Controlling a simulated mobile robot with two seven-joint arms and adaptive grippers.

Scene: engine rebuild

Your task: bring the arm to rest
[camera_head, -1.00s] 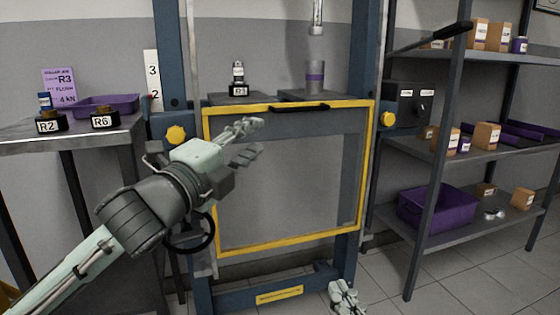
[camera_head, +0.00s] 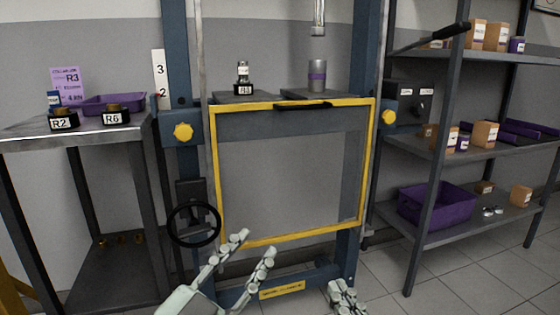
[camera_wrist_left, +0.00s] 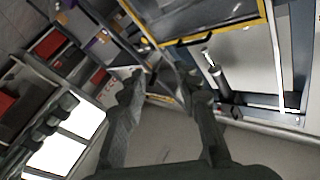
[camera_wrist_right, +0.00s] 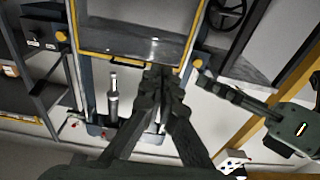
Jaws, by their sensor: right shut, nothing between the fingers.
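My left gripper (camera_head: 258,242) is low in front of the press frame in the head view, with its two fingers spread and nothing between them. In the left wrist view its fingers (camera_wrist_left: 165,85) stand well apart. My right gripper (camera_head: 336,288) shows at the bottom edge of the head view, at the foot of the press. In the right wrist view its fingertips (camera_wrist_right: 163,80) are together and hold nothing. Most of both arms is outside the head view.
The yellow-framed guard (camera_head: 293,240) of the press stands behind my grippers. A black handwheel (camera_head: 194,243) sits on the press's left side. A workbench (camera_head: 30,132) is at left and a shelf rack (camera_head: 432,190) at right. A purple bin (camera_head: 436,208) sits on the lower shelf.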

